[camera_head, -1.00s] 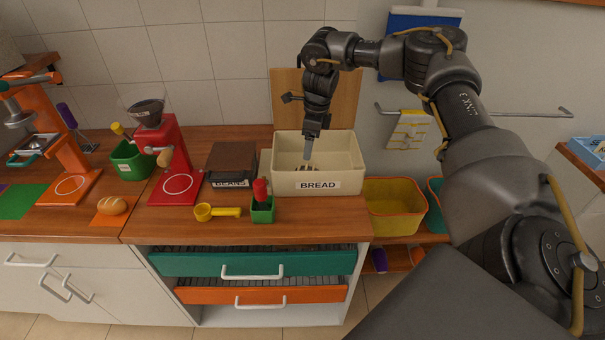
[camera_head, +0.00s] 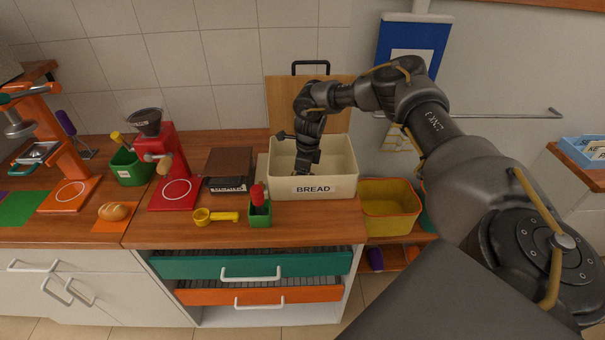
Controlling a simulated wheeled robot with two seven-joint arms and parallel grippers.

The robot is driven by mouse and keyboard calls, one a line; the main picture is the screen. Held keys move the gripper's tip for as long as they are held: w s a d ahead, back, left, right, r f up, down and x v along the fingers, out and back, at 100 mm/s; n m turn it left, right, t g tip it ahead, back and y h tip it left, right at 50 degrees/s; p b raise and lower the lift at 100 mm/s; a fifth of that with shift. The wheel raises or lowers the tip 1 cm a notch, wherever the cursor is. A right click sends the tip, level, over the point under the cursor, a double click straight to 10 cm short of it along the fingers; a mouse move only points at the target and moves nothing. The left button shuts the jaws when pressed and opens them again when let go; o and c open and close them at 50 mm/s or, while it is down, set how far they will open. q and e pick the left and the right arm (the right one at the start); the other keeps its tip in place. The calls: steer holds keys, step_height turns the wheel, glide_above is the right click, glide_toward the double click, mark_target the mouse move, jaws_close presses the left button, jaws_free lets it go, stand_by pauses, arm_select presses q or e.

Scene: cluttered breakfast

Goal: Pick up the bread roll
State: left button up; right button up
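A bread roll (camera_head: 114,211), golden-brown with a scored top, lies on an orange mat (camera_head: 102,226) at the left of the counter. My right arm comes in from the right, and its gripper (camera_head: 307,167) points down into the cream box labelled BREAD (camera_head: 338,187). The fingertips are low inside the box, dark and partly hidden, so I cannot tell whether they are open or shut or touch anything. What lies in the box is hidden by the gripper and the front wall. My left gripper is not in view.
A wooden lid (camera_head: 345,98) stands behind the box. A small green holder (camera_head: 260,216) with a red-topped item, a yellow scoop (camera_head: 215,216) and a dark brown box (camera_head: 229,166) are left of it. A red grinder (camera_head: 171,175) stands near the roll. A yellow bin (camera_head: 388,209) is at right.

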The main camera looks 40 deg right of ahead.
steer(key=c, duration=1)
step_height(320, 180, up, 10)
steer(key=shift+b, duration=1.2)
